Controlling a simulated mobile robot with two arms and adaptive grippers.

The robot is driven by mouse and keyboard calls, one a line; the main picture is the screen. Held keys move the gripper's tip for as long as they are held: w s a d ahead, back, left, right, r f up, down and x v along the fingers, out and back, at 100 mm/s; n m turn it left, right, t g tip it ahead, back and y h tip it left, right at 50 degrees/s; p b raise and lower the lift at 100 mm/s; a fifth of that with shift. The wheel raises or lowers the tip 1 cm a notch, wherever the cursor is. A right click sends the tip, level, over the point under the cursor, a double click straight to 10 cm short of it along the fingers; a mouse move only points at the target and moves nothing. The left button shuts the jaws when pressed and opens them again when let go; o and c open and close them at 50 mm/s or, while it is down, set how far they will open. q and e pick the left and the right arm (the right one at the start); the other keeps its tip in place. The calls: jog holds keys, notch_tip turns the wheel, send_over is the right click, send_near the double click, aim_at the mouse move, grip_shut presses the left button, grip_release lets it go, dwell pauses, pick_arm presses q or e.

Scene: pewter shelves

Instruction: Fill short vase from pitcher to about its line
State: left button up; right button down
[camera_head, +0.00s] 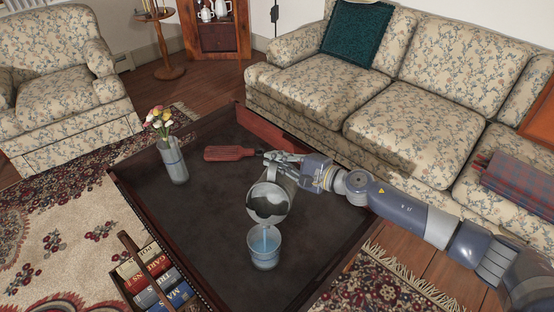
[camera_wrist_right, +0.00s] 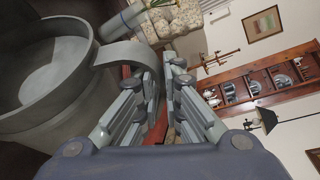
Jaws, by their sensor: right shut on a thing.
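My right gripper (camera_head: 284,161) is shut on the pitcher's handle. In the right wrist view the pitcher (camera_wrist_right: 58,88) fills the left side, with its curved handle (camera_wrist_right: 122,53) at the fingers (camera_wrist_right: 160,88). My left gripper is not in view.
A tall vase with flowers (camera_head: 174,164) stands at the table's left. A red paddle-shaped object (camera_head: 230,153) lies behind the pitcher. A book caddy (camera_head: 130,243) sits at the front left. The table (camera_head: 215,205) is clear between them. A floral sofa (camera_head: 400,130) stands behind.

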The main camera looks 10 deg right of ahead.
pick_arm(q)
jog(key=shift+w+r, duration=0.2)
pick_arm(e)
jog(key=shift+s+a+r, duration=0.1)
jog(key=shift+r, duration=0.3)
dwell(0.4)
jog(key=shift+s+a+r, duration=0.1)
jog(key=shift+s+r, duration=0.05)
jog(key=shift+r, duration=0.05)
dwell(0.8)
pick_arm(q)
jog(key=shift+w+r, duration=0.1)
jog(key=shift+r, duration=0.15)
pick_arm(e)
jog(key=shift+s+r+n, duration=0.1)
jog(key=shift+n, duration=0.2)
dwell(0.8)
jog(key=shift+s+a+r+t, duration=0.1)
jog(key=shift+s+t, duration=0.05)
jog(key=shift+t, duration=0.15)
dwell(1.5)
